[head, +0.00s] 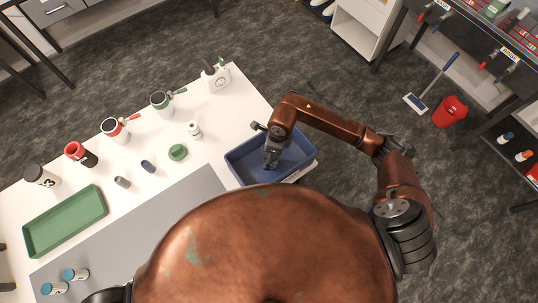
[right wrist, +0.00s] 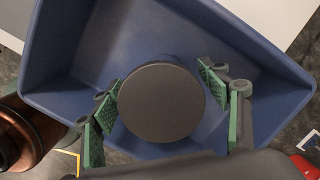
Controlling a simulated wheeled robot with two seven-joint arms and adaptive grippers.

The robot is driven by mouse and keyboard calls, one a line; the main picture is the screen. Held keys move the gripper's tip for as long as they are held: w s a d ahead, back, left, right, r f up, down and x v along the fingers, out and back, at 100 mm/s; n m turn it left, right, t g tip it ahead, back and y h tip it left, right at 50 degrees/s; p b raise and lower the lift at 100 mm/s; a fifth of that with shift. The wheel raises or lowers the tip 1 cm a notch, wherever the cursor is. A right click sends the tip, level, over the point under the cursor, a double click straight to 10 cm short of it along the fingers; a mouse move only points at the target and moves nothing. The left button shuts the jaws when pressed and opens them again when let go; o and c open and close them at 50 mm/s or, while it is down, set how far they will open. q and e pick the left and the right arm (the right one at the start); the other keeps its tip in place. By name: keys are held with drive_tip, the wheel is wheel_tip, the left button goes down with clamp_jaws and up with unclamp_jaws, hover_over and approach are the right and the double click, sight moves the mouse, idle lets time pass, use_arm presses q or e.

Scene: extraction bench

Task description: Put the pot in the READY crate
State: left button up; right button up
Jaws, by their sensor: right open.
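The blue crate (head: 240,170) stands at the right end of the white bench. It fills most of the right wrist view (right wrist: 58,60). A round thing with a flat dark grey top, taken to be the pot (right wrist: 161,102), shows in front of the crate's inside. My right gripper (head: 270,163) reaches down into the crate in the head view. Its green-padded fingers (right wrist: 166,105) are open, on either side of the pot. Whether the pot rests on the crate floor is hard to tell. My left gripper is out of view. No READY lettering is readable.
The bench also holds a green tray (head: 28,243), a green round piece (head: 178,152), a small white jar (head: 193,129), a red cup (head: 75,150) and red and green handled containers along the back.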

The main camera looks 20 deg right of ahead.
drive_tip(key=r, duration=0.3)
drive_tip(key=d+r, duration=0.1)
drive_tip(key=r, duration=0.6)
drive_tip(key=shift+s+d+r, duration=0.2)
drive_tip(key=shift+s+d, duration=0.05)
drive_tip(key=shift+s, duration=0.1)
